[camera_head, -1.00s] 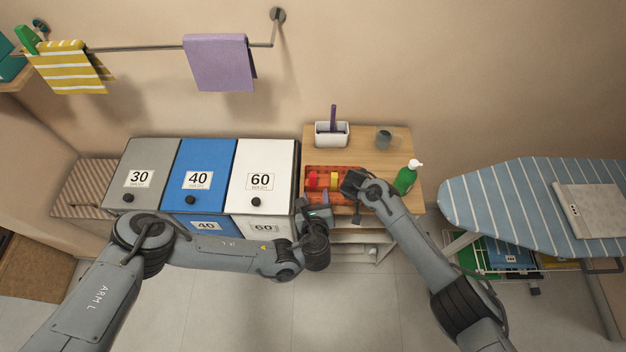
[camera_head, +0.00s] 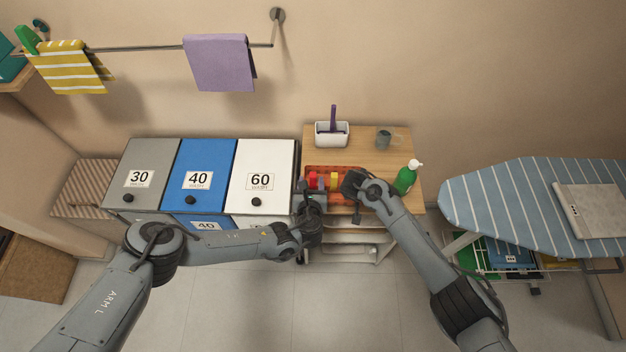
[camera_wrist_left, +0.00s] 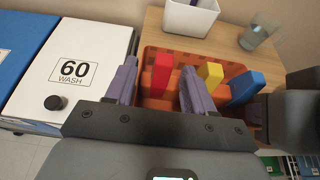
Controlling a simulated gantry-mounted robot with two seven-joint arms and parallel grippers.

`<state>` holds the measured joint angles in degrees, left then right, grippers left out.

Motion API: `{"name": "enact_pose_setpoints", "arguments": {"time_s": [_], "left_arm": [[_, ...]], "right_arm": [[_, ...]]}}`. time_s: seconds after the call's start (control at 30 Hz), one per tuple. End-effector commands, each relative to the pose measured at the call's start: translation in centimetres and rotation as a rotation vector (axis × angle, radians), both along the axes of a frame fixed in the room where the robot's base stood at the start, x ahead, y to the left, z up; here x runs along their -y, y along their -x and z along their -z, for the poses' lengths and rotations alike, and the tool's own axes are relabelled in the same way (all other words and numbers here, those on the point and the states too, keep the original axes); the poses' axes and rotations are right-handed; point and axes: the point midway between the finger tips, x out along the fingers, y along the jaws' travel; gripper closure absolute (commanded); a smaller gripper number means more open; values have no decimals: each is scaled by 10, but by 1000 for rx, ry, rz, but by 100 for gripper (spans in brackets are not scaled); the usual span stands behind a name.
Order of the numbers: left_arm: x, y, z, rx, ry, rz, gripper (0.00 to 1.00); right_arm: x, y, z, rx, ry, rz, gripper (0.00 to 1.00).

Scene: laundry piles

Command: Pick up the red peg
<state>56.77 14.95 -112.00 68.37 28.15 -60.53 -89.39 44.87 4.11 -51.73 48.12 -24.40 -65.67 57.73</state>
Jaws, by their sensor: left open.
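The red peg (camera_wrist_left: 161,75) stands upright in an orange crate (camera_wrist_left: 152,54) on a wooden table. In the head view the red peg (camera_head: 312,179) shows at the crate's left part. In the left wrist view my left gripper (camera_wrist_left: 157,74) is open, with one purple finger on each side of the red peg, which appears between them. I cannot tell whether they touch it. A yellow peg (camera_wrist_left: 210,74) and a blue peg (camera_wrist_left: 243,88) stand to its right in the crate. My right gripper (camera_head: 352,184) is at the crate's right side; its fingers are not clear.
A white container (camera_head: 331,140), a grey cup (camera_head: 383,139) and a green bottle (camera_head: 406,178) stand on the wooden table (camera_head: 362,150). The white 60 wash bin (camera_head: 264,165) is close on the left. A striped ironing board (camera_head: 510,195) is at right.

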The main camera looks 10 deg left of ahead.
Motion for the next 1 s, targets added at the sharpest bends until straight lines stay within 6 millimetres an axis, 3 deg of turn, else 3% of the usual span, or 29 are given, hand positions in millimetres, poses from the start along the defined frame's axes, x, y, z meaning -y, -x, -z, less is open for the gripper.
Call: {"name": "enact_pose_setpoints", "arguments": {"time_s": [0.4, 0.77, 0.87, 1.0], "left_arm": [[2, -37, 16, 1, 0, -1, 47], [0, -42, 19, -1, 0, 0, 47], [0, -42, 19, -1, 0, -1, 58], [0, -42, 19, -1, 0, -1, 79]], "right_arm": [[0, 1, 1, -2, 1, 0, 100], [0, 1, 1, -2, 2, 0, 100], [0, 1, 1, -2, 2, 0, 100], [0, 1, 1, -2, 2, 0, 100]]}}
